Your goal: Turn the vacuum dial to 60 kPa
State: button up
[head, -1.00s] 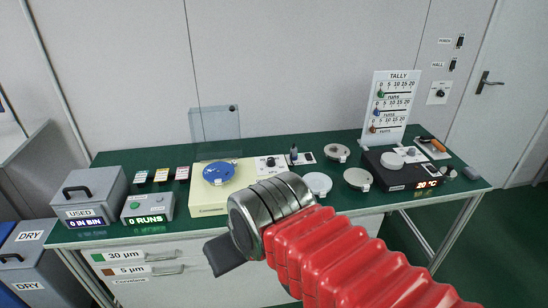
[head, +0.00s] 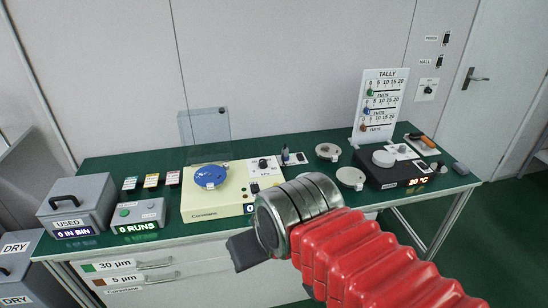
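A dark dial on a white plate (head: 264,164) stands at the back right of the cream lapping machine (head: 200,213), which carries a blue round plate (head: 210,176). Another dark dial on a white plate (head: 427,90) is on the wall at the right. The markings of both are too small to read, so I cannot tell which is the vacuum dial or where it points. My gripper (head: 246,250) is in front of the bench, low in the picture, apart from both dials. Only a dark finger part shows beyond the silver wrist; its opening cannot be made out.
The green bench (head: 130,163) holds a grey used bin (head: 75,203), a runs counter box (head: 138,216), a clear shield (head: 205,133), a tally board (head: 380,105) and a black hotplate reading 20 °C (head: 398,175). Round plates (head: 328,151) stand at the back. Drawers are below.

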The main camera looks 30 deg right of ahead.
aim_at(263, 164)
jog(key=i, duration=1)
jog(key=z, duration=0.05)
